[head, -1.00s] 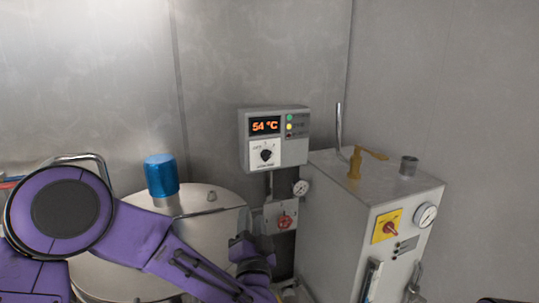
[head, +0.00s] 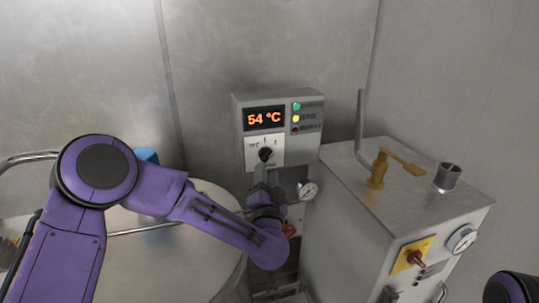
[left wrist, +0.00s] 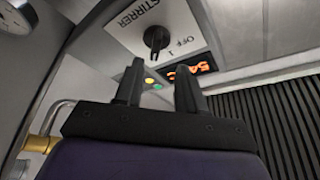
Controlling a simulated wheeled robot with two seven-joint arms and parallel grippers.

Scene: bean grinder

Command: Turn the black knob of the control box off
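The grey control box (head: 276,130) is on the back wall, with an orange "54 °C" display. Its black knob (head: 266,154) sits on a white plate below the display. My left gripper (head: 261,176) is just below the knob, pointing up at it. In the left wrist view, the left gripper (left wrist: 160,66) is open and empty. The knob (left wrist: 156,38) shows beyond the gap between its fingertips, apparently clear of them, beside the markings "STIRRER" and "OFF 1". I cannot tell the knob's setting for sure. My right gripper is out of view.
A steel tank lid (head: 215,195) and a partly hidden blue cap (head: 146,156) are at left. A pressure gauge (head: 307,190) is just right of my left gripper. A grey machine (head: 395,205) with a brass valve (head: 378,170) and a red switch (head: 415,258) stands at right.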

